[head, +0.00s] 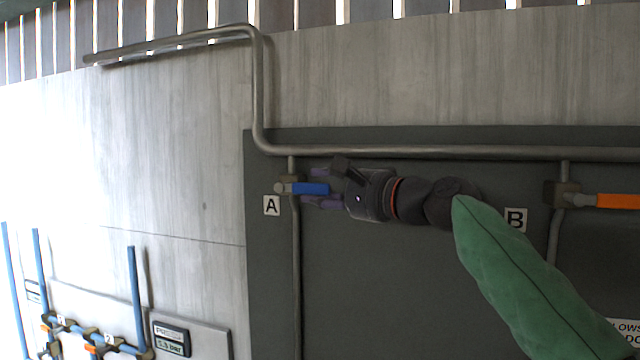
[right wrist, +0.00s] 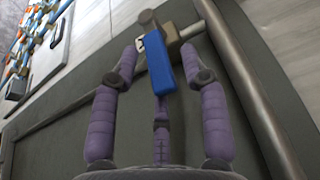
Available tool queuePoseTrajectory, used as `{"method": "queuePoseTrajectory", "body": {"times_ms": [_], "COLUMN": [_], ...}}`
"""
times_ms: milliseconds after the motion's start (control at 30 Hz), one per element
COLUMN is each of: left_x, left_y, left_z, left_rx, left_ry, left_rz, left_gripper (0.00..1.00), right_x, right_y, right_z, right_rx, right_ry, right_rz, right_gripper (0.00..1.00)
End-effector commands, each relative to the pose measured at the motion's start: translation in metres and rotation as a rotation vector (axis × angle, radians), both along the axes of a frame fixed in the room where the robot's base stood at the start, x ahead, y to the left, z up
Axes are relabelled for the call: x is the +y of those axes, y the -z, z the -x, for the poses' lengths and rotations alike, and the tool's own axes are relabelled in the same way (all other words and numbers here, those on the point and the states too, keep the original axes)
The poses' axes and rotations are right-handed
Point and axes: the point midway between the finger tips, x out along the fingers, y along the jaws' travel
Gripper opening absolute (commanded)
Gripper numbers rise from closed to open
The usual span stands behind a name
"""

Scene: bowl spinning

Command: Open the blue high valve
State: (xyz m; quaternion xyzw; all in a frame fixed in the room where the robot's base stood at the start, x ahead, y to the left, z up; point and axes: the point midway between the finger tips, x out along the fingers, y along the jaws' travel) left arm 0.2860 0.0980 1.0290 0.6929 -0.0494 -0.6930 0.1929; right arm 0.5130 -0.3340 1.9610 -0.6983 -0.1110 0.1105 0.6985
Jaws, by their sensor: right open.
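The blue valve handle (head: 310,188) sticks out to the right from its valve body on a vertical pipe beside label A (head: 271,205), high on the dark panel. My right gripper (head: 318,188) is at the handle, its purple fingers above and below it. In the right wrist view the blue handle (right wrist: 173,68) lies between the spread fingers of the right gripper (right wrist: 166,70), with a gap visible on each side. The gripper is open. My left gripper is in neither view.
A grey pipe (head: 430,151) runs across the top of the panel, close above my right gripper. An orange-handled valve (head: 617,201) stands at right near label B (head: 516,220). Small valves with blue pipes (head: 134,290) and a pressure display (head: 171,338) are at lower left.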

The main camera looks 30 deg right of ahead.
Motion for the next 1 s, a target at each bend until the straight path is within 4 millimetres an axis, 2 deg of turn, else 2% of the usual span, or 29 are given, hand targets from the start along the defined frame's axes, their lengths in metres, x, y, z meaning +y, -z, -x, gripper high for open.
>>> {"method": "queuePoseTrajectory", "body": {"times_ms": [133, 400, 567, 1000], "left_x": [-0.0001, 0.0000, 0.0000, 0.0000], "left_y": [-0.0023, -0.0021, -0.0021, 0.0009], "left_z": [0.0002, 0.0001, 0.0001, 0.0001], "left_rx": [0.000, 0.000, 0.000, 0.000], "left_ry": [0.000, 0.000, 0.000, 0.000], "left_rz": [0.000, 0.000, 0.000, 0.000], "left_gripper": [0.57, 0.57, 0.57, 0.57], "right_x": [0.0021, 0.0023, 0.0023, 0.0014], "right_y": [-0.0001, 0.0006, 0.0000, -0.0027], "right_z": [-0.0068, -0.0075, -0.0071, -0.0047], "right_rx": [0.000, 0.000, -0.001, -0.015], "right_ry": [0.001, 0.001, 0.001, 0.003], "right_rz": [0.000, 0.000, 0.000, -0.005], "right_gripper": [0.45, 0.45, 0.00, 0.00]}}
